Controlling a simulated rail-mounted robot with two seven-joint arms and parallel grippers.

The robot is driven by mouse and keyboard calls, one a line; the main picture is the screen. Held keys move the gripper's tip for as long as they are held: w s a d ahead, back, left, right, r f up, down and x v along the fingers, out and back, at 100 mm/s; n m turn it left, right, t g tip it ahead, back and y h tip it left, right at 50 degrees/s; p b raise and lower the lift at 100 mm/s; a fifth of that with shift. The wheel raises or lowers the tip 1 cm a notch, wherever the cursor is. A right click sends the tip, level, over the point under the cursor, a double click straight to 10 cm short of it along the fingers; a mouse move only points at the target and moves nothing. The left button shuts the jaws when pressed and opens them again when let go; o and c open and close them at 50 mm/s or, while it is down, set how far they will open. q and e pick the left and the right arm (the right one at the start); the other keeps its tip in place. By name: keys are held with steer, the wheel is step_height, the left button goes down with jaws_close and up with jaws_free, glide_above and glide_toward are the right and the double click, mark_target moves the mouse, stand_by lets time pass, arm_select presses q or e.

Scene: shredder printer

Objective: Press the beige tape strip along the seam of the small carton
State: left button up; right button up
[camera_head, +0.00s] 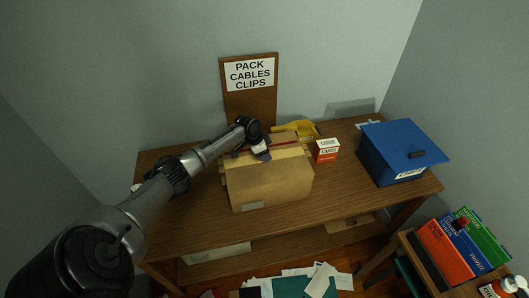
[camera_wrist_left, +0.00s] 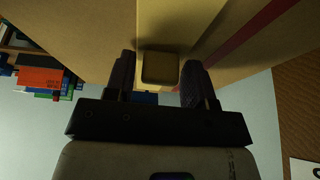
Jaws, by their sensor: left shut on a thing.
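The small carton (camera_head: 270,187) stands on the wooden desk, its flaps at the top. The beige tape strip (camera_head: 286,153) lies over its top and shows pale yellow in the left wrist view (camera_wrist_left: 172,22). My left gripper (camera_head: 262,152) is over the carton's top, at the strip. In the left wrist view my left gripper (camera_wrist_left: 160,78) has its fingers on both sides of a squarish beige tab (camera_wrist_left: 160,68), which looks like part of the strip. How firmly the strip touches the seam is hidden. My right gripper is not in view.
A red and white card box (camera_head: 326,151) stands right of the carton, with a yellow object (camera_head: 294,131) behind. A blue lidded box (camera_head: 392,152) is at the desk's right. A sign board (camera_head: 249,88) stands at the back. The front left desktop is clear.

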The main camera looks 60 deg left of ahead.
arm_select(q)
steer(key=shift+f, duration=0.1)
steer(key=o, duration=1.1)
steer(key=shift+p+v, duration=0.8)
steer(key=shift+v, duration=6.2)
steer(key=shift+d, duration=0.1)
